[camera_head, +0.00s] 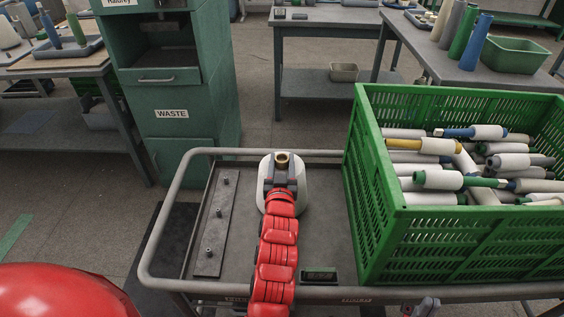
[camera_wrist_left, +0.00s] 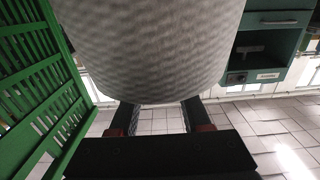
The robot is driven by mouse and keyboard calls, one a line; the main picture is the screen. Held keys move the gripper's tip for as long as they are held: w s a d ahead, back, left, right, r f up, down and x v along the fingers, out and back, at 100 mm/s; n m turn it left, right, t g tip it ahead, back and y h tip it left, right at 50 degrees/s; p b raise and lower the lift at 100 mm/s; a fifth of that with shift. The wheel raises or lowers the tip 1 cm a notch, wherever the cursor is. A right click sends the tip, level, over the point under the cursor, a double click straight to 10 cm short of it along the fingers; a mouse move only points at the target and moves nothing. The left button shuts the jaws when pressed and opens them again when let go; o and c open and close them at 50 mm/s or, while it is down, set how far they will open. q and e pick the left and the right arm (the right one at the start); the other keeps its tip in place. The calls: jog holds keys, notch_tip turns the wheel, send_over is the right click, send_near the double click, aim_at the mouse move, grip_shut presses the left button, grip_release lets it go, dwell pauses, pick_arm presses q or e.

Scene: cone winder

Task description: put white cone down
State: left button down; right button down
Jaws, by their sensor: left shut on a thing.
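The white cone (camera_head: 300,190) is a thick white yarn package with a brown tube end showing at its top. My left gripper (camera_head: 281,178), on the red arm, is shut on it, over the left part of the trolley. The arm hides much of the cone's front, and I cannot tell whether its base touches the trolley deck. In the left wrist view the cone (camera_wrist_left: 150,50) fills the upper middle, just beyond the fingers (camera_wrist_left: 158,115). My right gripper is not in view.
A green crate (camera_head: 430,245) full of yarn cones and tubes stands right of the cone on the trolley (camera_head: 335,215). A metal strip with pegs (camera_head: 217,225) lies on the left. A small dark device (camera_head: 319,276) lies near the front edge. The WASTE cabinet (camera_head: 175,150) stands behind.

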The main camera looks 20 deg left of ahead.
pick_arm(q)
jog(key=shift+r, duration=0.1)
jog(key=shift+c, duration=1.8)
grip_release()
jog(key=shift+s+d, duration=0.15)
jog(key=shift+s, duration=0.15)
jog(key=v, duration=1.1)
jog(key=shift+s+p, duration=0.25)
jog(key=shift+p, duration=0.1)
